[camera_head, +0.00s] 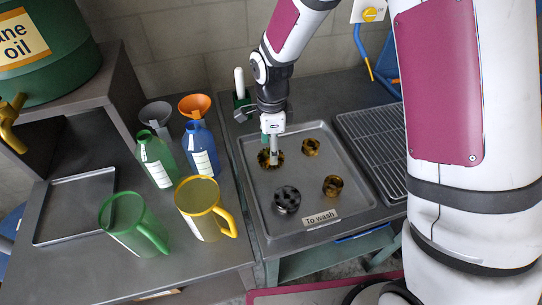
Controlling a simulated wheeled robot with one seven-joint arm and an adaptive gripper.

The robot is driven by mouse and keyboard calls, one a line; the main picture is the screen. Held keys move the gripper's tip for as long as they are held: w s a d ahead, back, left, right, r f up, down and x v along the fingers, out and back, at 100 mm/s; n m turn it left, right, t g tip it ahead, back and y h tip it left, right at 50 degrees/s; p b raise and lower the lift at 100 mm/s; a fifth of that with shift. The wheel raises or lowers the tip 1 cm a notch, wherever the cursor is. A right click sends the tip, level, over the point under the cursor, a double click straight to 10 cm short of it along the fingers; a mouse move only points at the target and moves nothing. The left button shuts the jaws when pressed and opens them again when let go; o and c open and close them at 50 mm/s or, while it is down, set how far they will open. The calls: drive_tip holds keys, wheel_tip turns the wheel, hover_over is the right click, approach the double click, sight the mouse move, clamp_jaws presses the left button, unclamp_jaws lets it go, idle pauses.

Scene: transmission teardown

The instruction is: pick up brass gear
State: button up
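Three brass-coloured gears lie in the metal tray marked "To wash" (247,192). The largest brass gear (264,160) is at the back left of the tray. A smaller brass gear (311,147) is at the back right, and another brass gear (333,186) is at the right, nearer the front. My gripper (273,162) points down at the back left brass gear and covers part of it. Its fingertips look at or just above the gear; I cannot tell if they touch. The fingers appear as one narrow shape, so their opening does not show.
A dark grey gear (287,199) lies at the tray's front left. A wire rack (375,140) is to the right. A green bottle (157,160), blue bottle (201,150), green jug (128,222) and yellow jug (203,208) stand on the left bench.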

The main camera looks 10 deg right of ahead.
drive_tip(key=shift+f, duration=0.85)
drive_tip(key=shift+c, duration=0.2)
clamp_jaws()
